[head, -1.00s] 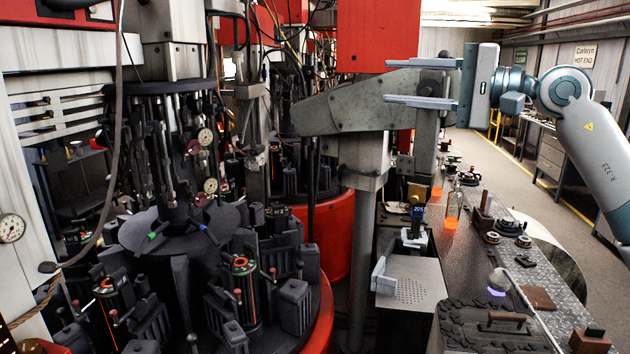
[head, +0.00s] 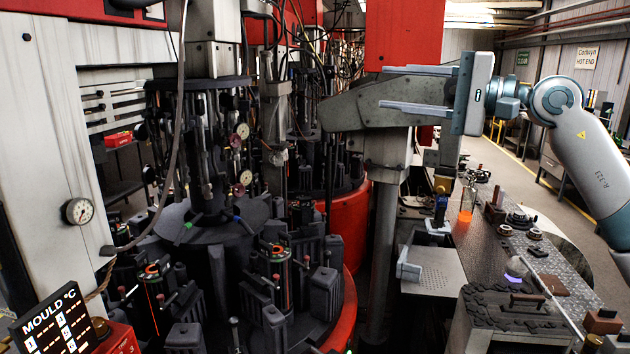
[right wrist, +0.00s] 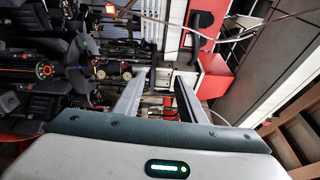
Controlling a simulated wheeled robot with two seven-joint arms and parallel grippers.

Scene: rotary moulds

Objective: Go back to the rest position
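My right gripper (head: 384,88) is raised high in the head view, its two flat grey fingers pointing left and spread apart with nothing between them. It overlaps a grey machine arm (head: 372,110) behind it; I cannot tell the gap. In the right wrist view the same gripper (right wrist: 160,77) shows both fingers apart and empty, with machinery beyond. My left gripper is not in view.
A rotary mould machine (head: 205,225) with a red base fills the left and middle. A MOULD °C display (head: 55,322) stands at the lower left. A long metal bench (head: 545,262) with tools and a glass bottle runs along the right. Open floor lies beyond it.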

